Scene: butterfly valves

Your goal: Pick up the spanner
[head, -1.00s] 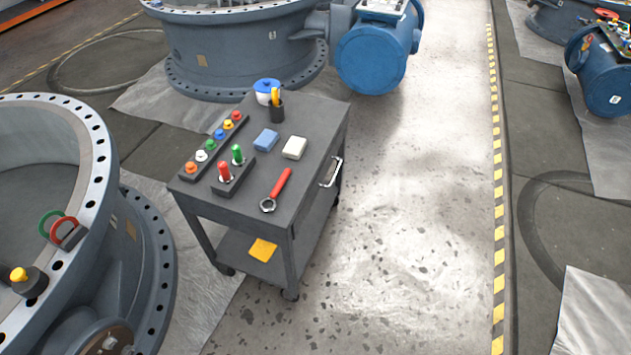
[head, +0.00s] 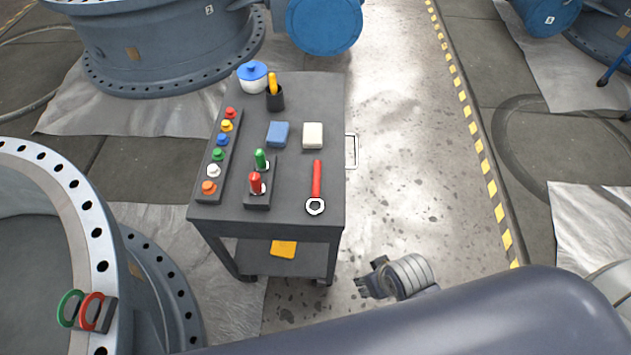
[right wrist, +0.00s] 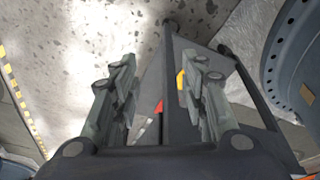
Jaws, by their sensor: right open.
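The spanner (head: 316,185) has a red handle and a silver ring end. It lies on the right front part of the grey cart's top (head: 290,221), ring end toward me. My right gripper (head: 366,279) is below and right of the spanner in the head view, beside the cart's front right corner and apart from the spanner. In the right wrist view its two fingers (right wrist: 163,72) are spread and empty, with the cart beyond them. A bit of red shows between them there; I cannot tell for certain that it is the spanner. My left gripper is not in view.
A large flange (head: 100,240) stands left. Floor right of the cart is clear.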

